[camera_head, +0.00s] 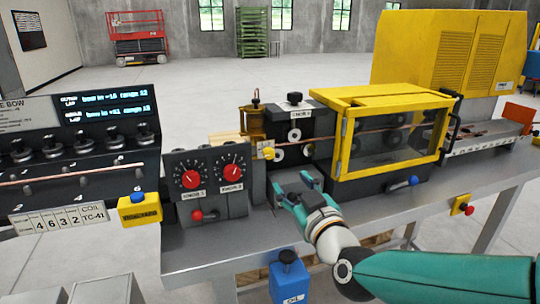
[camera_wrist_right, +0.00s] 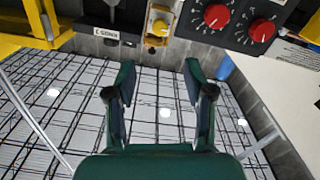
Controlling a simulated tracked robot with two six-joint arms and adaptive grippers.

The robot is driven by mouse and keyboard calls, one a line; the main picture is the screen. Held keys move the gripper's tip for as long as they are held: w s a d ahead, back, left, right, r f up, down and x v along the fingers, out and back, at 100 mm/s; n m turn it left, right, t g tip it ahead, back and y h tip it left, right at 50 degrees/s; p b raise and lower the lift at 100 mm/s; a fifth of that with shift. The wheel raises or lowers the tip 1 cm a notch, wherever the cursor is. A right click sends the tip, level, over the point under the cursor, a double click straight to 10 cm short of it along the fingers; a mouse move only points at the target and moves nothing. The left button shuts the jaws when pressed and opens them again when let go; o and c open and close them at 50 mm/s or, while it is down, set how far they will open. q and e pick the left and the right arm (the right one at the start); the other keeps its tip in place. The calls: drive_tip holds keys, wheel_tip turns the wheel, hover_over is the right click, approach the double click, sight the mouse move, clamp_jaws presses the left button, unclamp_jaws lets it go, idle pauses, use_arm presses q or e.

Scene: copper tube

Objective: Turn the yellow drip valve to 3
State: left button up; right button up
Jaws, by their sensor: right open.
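The yellow drip valve (camera_head: 268,153) is a small yellow knob on the front of the machine, just right of the dial box. It also shows at the top of the right wrist view (camera_wrist_right: 160,27), with a pale pointer part. Its scale numbers are too small to read. My right gripper (camera_head: 292,186) is open and empty, below and a little right of the knob in the head view. In the wrist view its fingers (camera_wrist_right: 160,75) point toward the knob, with a gap between them and it. My left gripper is in neither view.
A box with two red dials (camera_head: 211,177) and a red-knobbed lever (camera_head: 197,215) stands left of the valve. A yellow-framed guard (camera_head: 342,140) is to the right. A brass cup (camera_head: 251,122) sits behind the valve. The grey bench front (camera_head: 210,248) is mostly clear.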

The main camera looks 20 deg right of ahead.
sight(271, 156)
drive_tip(key=w+p, duration=0.4)
drive_tip(key=w, duration=0.9)
drive_tip(key=shift+w+a, duration=0.1)
drive_tip(key=shift+a, duration=0.1)
drive_tip(key=shift+w, duration=0.7)
drive_tip(key=shift+c, duration=0.3)
drive_tip(key=shift+f, duration=0.1)
clamp_jaws()
